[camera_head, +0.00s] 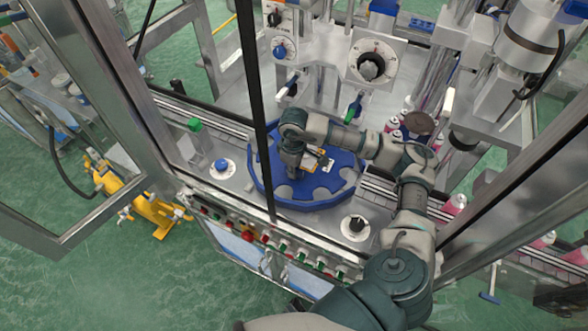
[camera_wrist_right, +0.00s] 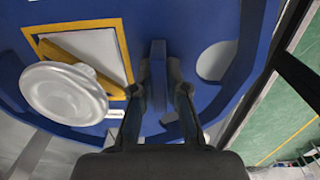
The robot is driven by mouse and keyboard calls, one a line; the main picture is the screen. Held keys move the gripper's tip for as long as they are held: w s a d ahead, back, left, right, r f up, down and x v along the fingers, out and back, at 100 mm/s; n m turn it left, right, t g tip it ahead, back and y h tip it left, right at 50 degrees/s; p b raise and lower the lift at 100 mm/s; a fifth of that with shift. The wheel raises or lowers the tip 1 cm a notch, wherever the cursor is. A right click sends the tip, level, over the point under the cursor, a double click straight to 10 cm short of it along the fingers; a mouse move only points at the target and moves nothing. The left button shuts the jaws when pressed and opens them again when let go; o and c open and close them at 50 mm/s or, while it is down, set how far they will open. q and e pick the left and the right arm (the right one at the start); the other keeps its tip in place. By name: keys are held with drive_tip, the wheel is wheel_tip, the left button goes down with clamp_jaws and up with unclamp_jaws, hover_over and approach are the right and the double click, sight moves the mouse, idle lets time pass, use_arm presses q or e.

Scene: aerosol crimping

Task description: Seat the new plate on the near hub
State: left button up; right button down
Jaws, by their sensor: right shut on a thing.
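A large blue plate (camera_head: 338,180) with rounded notches around its rim lies in the middle of the machine deck in the head view. It also fills much of the right wrist view (camera_wrist_right: 215,25). My right gripper (camera_head: 293,174) is over the left half of the plate and points down. In the right wrist view, its fingers (camera_wrist_right: 163,100) are shut on an upright blue tab of the plate. The hub is hidden under the plate and arm, so I cannot tell whether the plate is seated on it. My left gripper is not in view.
A white round knob (camera_wrist_right: 65,92) stands beside an orange-framed square (camera_wrist_right: 122,50) near the fingers. A blue knob (camera_head: 221,166) and a black-topped round fitting (camera_head: 355,227) flank the plate. Pink cans (camera_head: 455,203) stand to the right. Metal frame posts cross the near side.

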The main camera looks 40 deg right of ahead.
drive_tip(key=c, duration=1.1)
unclamp_jaws()
wheel_tip(320, 180, up, 12)
drive_tip(key=shift+f, duration=0.15)
